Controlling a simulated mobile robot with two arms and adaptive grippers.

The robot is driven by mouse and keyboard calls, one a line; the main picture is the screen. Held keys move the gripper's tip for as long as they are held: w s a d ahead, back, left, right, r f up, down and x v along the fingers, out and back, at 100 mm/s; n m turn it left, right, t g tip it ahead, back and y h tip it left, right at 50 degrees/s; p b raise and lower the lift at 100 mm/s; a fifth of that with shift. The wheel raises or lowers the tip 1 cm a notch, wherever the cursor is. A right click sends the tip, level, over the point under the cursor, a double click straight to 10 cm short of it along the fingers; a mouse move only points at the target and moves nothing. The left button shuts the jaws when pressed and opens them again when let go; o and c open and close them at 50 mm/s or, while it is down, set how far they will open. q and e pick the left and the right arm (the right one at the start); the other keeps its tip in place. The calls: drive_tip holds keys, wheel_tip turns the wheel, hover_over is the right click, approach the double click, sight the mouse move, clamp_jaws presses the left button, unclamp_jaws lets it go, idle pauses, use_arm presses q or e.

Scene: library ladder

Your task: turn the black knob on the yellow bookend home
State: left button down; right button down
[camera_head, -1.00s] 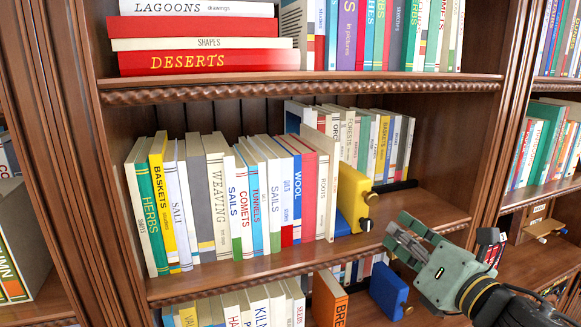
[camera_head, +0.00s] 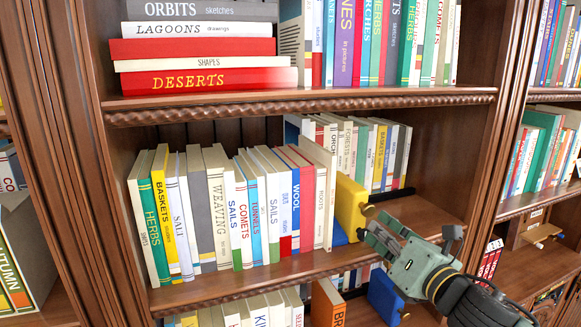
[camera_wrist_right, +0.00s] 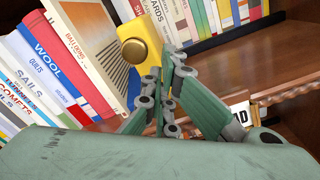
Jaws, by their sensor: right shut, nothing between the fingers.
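The yellow bookend (camera_head: 349,207) stands upright on the middle shelf, at the right end of the front row of books. A round brass knob (camera_head: 368,210) sticks out from its upper part. In the right wrist view the brass knob (camera_wrist_right: 134,50) shows large against the yellow face (camera_wrist_right: 122,12). The black knob lower down is hidden by my right gripper, so I cannot tell how it is turned or whether I touch it. My right gripper (camera_head: 371,232) is shut and empty, its fingertips (camera_wrist_right: 166,64) at the bookend's lower front. My left gripper is out of view.
The front-row books (camera_head: 232,205) lean left of the bookend, with a back row (camera_head: 372,150) behind. Below is a blue bookend (camera_head: 386,293) by an orange book (camera_head: 326,302).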

drive_tip(key=shift+a+r, duration=0.1)
idle(0.3)
drive_tip(key=shift+s+a+f, duration=0.15)
drive_tip(key=shift+a+f, duration=0.1)
drive_tip(key=shift+f, duration=0.4)
idle(0.6)
drive_tip(key=shift+r+p, duration=0.1)
drive_tip(key=shift+p, duration=1.1)
drive_tip(key=shift+p, duration=0.35)
drive_tip(key=shift+d, duration=0.1)
